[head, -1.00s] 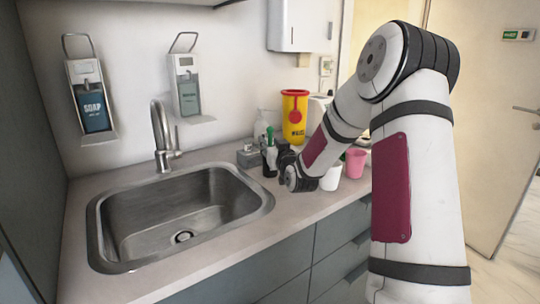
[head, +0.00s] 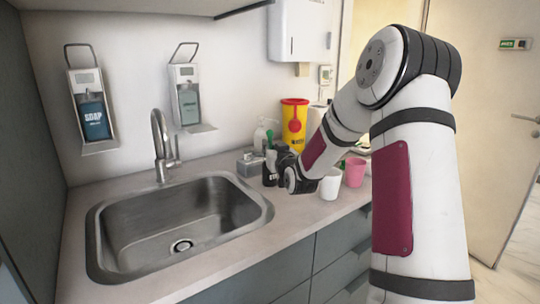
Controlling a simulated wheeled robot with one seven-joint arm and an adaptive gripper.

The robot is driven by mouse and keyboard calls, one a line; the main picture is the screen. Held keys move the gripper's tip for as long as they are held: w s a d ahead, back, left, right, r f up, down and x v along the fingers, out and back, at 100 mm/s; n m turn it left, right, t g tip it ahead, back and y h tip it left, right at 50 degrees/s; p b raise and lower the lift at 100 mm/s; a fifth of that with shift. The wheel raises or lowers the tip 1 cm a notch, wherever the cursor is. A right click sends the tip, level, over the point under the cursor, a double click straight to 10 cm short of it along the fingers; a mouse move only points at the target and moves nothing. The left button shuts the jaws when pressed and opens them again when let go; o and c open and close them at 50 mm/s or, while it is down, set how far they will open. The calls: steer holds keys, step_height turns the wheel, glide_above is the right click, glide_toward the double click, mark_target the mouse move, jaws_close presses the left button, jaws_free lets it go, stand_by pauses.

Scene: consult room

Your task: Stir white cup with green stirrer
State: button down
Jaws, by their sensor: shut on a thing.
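The white cup (head: 330,184) stands upright on the counter, just right of my gripper and wrist. My gripper (head: 271,167) is small and dark in the head view, over the counter to the left of the white cup, and partly hidden by my own wrist. The stirrer's lower end is hidden. The stirrer is apart from the white cup.
A pink cup (head: 355,172) stands right behind the white cup. A yellow bin with a red lid (head: 294,124), a pump bottle (head: 260,135) and a grey box (head: 248,165) stand behind my gripper. The sink (head: 180,225) lies to the left. The counter's front edge is near the white cup.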

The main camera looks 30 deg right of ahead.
steer(key=r, duration=0.2)
steer(key=r+p, duration=0.1)
steer(key=r, duration=0.5)
steer(key=shift+s+d+r, duration=0.1)
steer(key=shift+s+d, duration=0.1)
steer(key=shift+s, duration=0.05)
steer(key=s+d+r+n+g+p, duration=0.1)
steer(key=s+d+r+p, duration=0.1)
steer(key=s+d+p, duration=0.45)
steer(key=s+d+r+g+p, duration=0.1)
steer(key=s+d+r+p, duration=0.15)
steer(key=s+p, duration=0.6)
step_height(320, 180, down, 14)
steer(key=b, duration=0.7)
steer(key=shift+d+f+n, duration=0.2)
steer(key=shift+f+n, duration=0.05)
steer(key=shift+n, duration=0.05)
steer(key=shift+d, duration=0.2)
